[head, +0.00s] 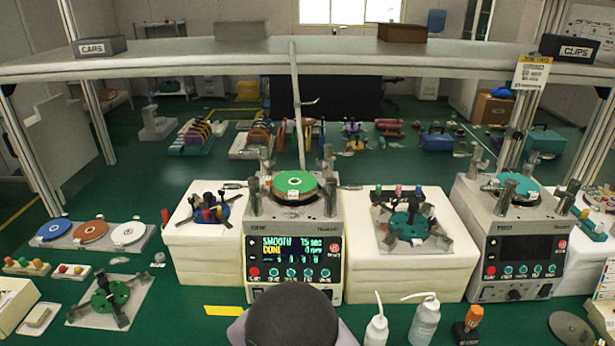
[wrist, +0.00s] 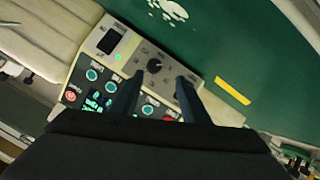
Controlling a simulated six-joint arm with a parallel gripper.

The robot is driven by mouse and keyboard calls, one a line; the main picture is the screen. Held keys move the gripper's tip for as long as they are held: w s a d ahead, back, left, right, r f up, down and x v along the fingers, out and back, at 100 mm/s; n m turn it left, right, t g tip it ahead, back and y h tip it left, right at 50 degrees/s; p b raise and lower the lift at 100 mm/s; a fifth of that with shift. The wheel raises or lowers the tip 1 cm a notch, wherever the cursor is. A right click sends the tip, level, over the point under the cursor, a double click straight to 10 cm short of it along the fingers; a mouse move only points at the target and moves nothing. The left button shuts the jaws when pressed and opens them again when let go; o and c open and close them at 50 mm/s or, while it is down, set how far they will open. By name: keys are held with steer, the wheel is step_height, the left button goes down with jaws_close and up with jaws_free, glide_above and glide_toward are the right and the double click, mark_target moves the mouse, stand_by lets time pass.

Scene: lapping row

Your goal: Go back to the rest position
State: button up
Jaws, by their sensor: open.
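My gripper (wrist: 158,88) shows in the wrist view with its two dark fingers apart and nothing between them. Its fingers lie over the front control panel (wrist: 145,55) of a lapping machine; I cannot tell the height above it. In the head view a dark rounded part of my own arm fills the bottom middle, and my fingers are not visible there. The middle lapping machine (head: 257,215) stands behind that part, with a green disc (head: 294,182) on top. Its lit screen (head: 292,247) reads SMOOTH, 15 sec, DONE, 0 rpm.
A second machine (head: 512,240) with a dark screen stands at right. White bottles (head: 424,322) and an orange-capped bottle (head: 468,325) stand at front right. A green fixture (head: 109,298) lies at front left. A shelf (head: 330,62) spans above. Yellow tape (head: 223,310) marks bare green surface.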

steer(key=s+d+r+m+g, duration=0.1)
steer(key=s+d+r+g, duration=0.1)
steer(key=s+d+g, duration=0.2)
steer(key=s+d+r+m+g+y+p, duration=0.1)
steer(key=s+d+r+m+g, duration=0.1)
steer(key=s+d, duration=0.9)
steer(key=s+d+r+m+g+p, duration=0.1)
steer(key=s+d+r+g, duration=0.2)
steer(key=s+d+g, duration=0.3)
steer(key=shift+s+d+r, duration=0.4)
steer(key=shift+s+d, duration=0.5)
steer(key=shift+d, duration=0.2)
